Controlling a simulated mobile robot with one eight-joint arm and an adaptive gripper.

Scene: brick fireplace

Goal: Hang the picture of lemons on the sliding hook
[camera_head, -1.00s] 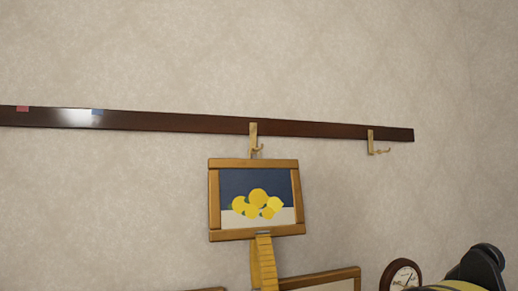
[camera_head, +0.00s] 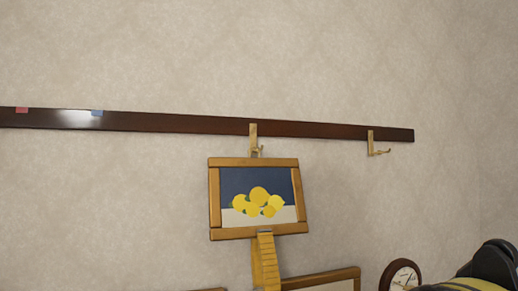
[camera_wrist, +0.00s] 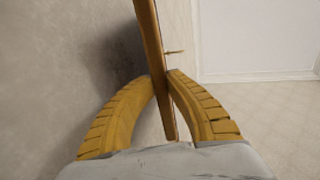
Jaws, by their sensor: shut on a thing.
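The lemon picture (camera_head: 258,196), yellow lemons on dark blue in a wooden frame, is upright just below a brass hook (camera_head: 254,139) on the dark wooden rail (camera_head: 190,122). The top of the frame is close to the hook's lower end; I cannot tell whether they touch. My gripper (camera_wrist: 160,78) is shut on the frame, seen edge-on in the wrist view. In the head view a yellow finger (camera_head: 266,258) shows at the frame's bottom edge. A second brass hook (camera_head: 372,145) on the rail's right end is empty.
The rail bears a red mark (camera_head: 22,110) and a blue mark (camera_head: 97,113) at its left. Below are a round clock (camera_head: 402,275) and another wooden frame (camera_head: 322,278). The wall around the rail is clear.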

